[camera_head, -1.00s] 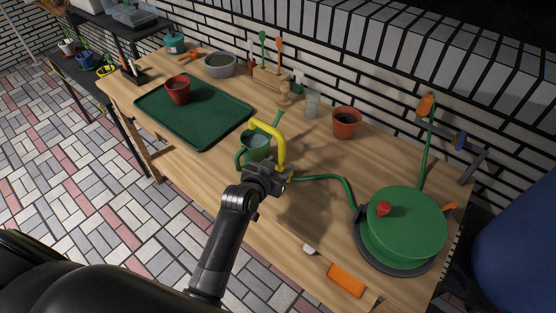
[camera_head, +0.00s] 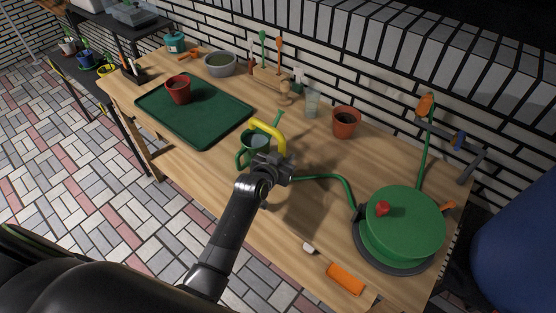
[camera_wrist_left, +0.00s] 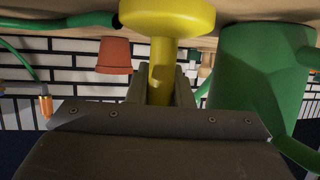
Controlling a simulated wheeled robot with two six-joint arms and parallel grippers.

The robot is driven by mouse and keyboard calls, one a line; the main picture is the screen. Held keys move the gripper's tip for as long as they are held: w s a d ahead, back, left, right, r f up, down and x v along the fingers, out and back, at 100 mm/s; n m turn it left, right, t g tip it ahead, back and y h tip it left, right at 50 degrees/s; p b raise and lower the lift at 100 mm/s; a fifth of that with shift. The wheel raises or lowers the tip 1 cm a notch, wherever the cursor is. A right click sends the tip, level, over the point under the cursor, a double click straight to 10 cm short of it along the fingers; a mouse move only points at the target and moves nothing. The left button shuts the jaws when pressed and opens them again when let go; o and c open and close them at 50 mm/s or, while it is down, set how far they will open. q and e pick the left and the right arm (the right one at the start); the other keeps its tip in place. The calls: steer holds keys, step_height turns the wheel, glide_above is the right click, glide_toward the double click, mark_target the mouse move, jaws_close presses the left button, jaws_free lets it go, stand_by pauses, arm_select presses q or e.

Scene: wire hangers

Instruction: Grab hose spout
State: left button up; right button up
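The yellow hose spout (camera_head: 273,131) is a hooked tube that stands on the workbench just right of the green watering can (camera_head: 247,157). A green hose (camera_head: 336,180) runs from near its base to the reel. My left gripper (camera_head: 280,166) is low at the spout and hides its lower part in the head view. In the left wrist view the yellow spout (camera_wrist_left: 162,68) rises between the two fingers (camera_wrist_left: 160,90), which look spread around its stem; firm contact cannot be made out. The watering can (camera_wrist_left: 255,65) is close beside the fingers there. My right gripper is out of view.
The green hose reel (camera_head: 405,225) stands at the bench's right end. A terracotta pot (camera_head: 345,123) and a clear glass (camera_head: 312,104) are behind the spout. A green tray (camera_head: 200,125) with a red pot (camera_head: 178,91) lies left. An orange-handled tool (camera_head: 345,278) lies near the front edge.

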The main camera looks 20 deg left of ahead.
arm_select(q)
jaws_close()
steer(key=shift+r, duration=0.1)
